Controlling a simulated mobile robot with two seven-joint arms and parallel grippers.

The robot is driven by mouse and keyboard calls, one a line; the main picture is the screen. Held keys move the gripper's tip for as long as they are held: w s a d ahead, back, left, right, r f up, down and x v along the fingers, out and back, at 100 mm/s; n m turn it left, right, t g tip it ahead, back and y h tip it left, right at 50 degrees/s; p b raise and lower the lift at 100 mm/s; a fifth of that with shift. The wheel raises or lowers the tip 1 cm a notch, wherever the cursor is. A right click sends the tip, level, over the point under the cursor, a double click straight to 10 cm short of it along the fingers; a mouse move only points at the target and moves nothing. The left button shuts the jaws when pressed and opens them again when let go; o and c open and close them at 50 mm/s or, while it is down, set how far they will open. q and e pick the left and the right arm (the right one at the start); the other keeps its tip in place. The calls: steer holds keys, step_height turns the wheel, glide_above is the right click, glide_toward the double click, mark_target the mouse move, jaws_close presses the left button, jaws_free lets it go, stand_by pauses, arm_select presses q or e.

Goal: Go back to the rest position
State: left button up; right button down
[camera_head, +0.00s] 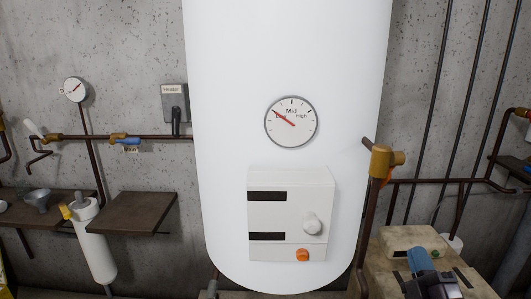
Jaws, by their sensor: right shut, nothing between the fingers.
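My right gripper (432,281) shows as a dark shape at the bottom right edge, low in front of the beige unit and close to a blue cylinder (420,261). It is shut and holds nothing. Its wrist and most of my right arm are cut off by the picture edge. I cannot tell whether it touches the blue cylinder. My left gripper and left arm are not in view.
A large white tank (230,120) with a round dial (291,122) and a control box (289,180) fills the middle. Brown pipes with a brass valve (385,160) stand right. A beige unit (395,240) sits below. Dark shelves (133,214) and a white filter (96,245) are left.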

steer(key=s+a+f+m+g, duration=0.2)
steer(key=s+f+m+g, duration=0.4)
steer(key=f, duration=0.6)
steer(key=s+a+f+m+g, duration=0.35)
steer(key=s+f+m, duration=0.35)
steer(key=f, duration=0.5)
steer(key=s+f+g, duration=0.3)
steer(key=s+f, duration=0.2)
steer(key=s, duration=0.4)
steer(key=shift+s+a+f, duration=0.15)
steer(key=shift+s, duration=0.05)
